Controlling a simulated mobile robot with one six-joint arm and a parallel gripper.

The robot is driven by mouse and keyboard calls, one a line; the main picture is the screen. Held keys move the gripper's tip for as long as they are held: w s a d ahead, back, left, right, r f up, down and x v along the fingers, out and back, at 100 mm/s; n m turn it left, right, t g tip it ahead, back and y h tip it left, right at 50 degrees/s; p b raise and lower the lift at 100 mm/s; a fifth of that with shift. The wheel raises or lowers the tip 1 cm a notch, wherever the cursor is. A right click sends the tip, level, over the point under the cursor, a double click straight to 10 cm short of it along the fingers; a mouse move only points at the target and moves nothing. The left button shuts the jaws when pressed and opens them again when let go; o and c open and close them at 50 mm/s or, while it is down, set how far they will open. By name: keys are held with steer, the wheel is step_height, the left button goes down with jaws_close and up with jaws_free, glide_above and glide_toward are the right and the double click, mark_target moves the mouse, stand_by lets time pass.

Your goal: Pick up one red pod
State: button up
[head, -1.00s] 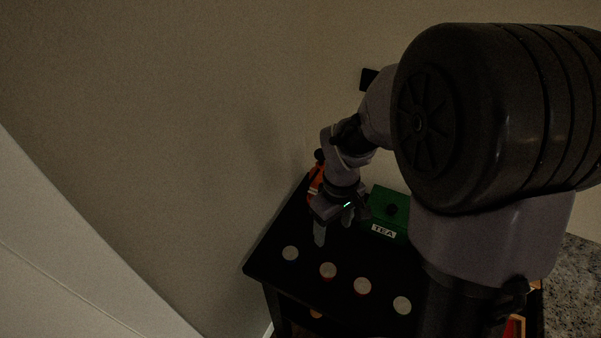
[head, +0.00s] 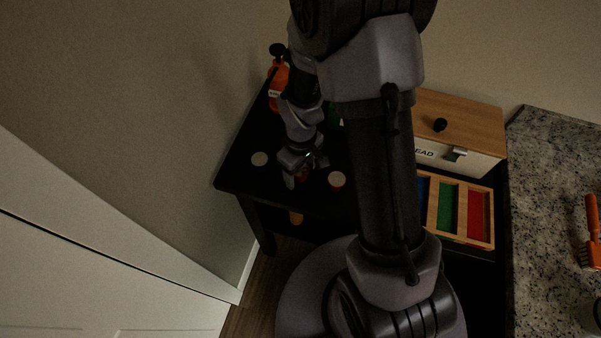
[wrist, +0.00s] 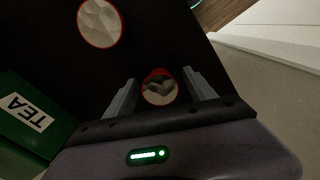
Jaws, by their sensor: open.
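In the wrist view a red-rimmed pod with a pale top (wrist: 160,88) sits between the two fingers of my open gripper (wrist: 158,77), with dark gaps at its sides. A second red-rimmed pod (wrist: 100,22) lies beyond, at upper left. In the head view my gripper (head: 304,176) is low over the black table (head: 235,175). It mostly hides the pod beneath, of which a bit of red shows. The second red pod (head: 337,180) is just to its right, and a pale-topped pod (head: 260,159) of unclear rim colour is to its left.
A green TEA box (wrist: 28,118) stands near my gripper. An orange bottle (head: 278,88) is at the back left. A wooden tray (head: 433,206) with blue, green and red compartments lies before a wooden bread box (head: 462,118). A granite counter (head: 545,190) is at right.

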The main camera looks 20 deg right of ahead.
steer(key=shift+c, duration=0.4)
steer(key=c, duration=1.3)
steer(key=shift+r, duration=0.1)
